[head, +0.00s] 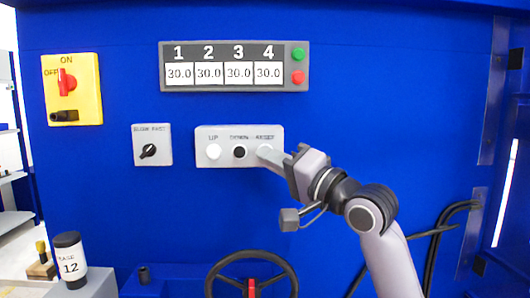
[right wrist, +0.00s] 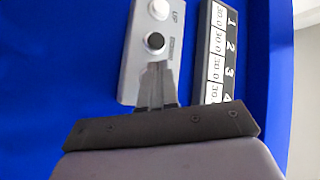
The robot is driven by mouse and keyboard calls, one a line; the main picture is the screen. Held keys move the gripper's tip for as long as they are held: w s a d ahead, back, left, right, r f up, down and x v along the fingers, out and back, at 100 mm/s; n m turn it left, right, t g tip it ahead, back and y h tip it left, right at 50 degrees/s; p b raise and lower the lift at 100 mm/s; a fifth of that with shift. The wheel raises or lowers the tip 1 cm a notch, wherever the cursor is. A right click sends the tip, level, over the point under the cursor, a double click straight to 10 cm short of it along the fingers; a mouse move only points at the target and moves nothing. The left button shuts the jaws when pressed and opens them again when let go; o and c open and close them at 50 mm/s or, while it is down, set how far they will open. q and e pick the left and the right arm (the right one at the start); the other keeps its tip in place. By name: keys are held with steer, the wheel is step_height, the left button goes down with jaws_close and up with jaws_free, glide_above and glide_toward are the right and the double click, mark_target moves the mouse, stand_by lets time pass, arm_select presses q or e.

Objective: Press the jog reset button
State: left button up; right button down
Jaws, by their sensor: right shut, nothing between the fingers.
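The jog panel (head: 225,161) is a grey plate on the blue machine front with a white UP button (head: 213,151), a black DOWN button (head: 239,152) and a white RESET button (head: 265,149). My right gripper (head: 264,153) is shut and empty, its fingertips at the RESET button and partly covering it. I cannot tell whether they touch it. In the right wrist view the shut fingers (right wrist: 157,68) lie over the panel (right wrist: 132,65) just beyond the black button (right wrist: 155,42), and the RESET button is hidden behind them. My left gripper is not in view.
Above is a display (head: 235,67) reading 30.0 four times, with green and red buttons at its right. A slow/fast switch (head: 152,145) and a yellow OFF/ON switch (head: 72,90) are at left. A handwheel (head: 251,258) is below. Black cables (head: 440,230) hang at right.

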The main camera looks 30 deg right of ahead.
steer(key=shift+w+d, duration=0.2)
steer(key=shift+w, duration=0.15)
steer(key=shift+s+a+p, duration=0.1)
steer(key=shift+s+p, duration=0.05)
steer(key=shift+p, duration=0.2)
steer(key=shift+s+a, duration=0.1)
steer(key=shift+s, duration=0.1)
steer(key=s+a+p, duration=0.1)
steer(key=s+a, duration=0.2)
steer(key=s, duration=0.2)
steer(key=shift+p, duration=0.3)
steer(key=shift+a, duration=0.1)
stand_by(0.8)
